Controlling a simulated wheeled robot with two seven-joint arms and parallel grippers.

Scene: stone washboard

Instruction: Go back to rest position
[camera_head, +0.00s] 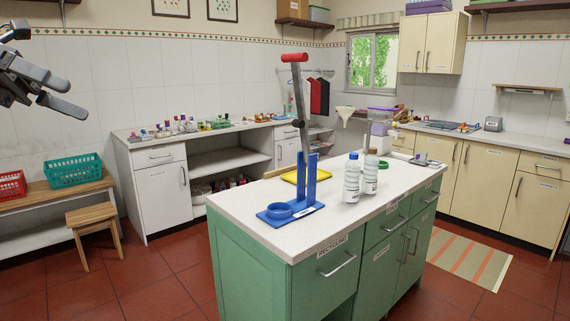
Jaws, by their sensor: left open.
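My left gripper (62,92) is at the upper left edge of the head view. Its two grey fingers are spread apart and nothing shows between them. It is in the air, well away from the island counter (240,220) and everything on it. My right gripper is out of view.
On the island stand a blue stand (311,182) with a tall grey, red-topped lever (299,95), two bottles (352,178) and a yellow tray (290,176). Behind are a wooden bench (40,191) with baskets, a stool (92,214) and wall counters.

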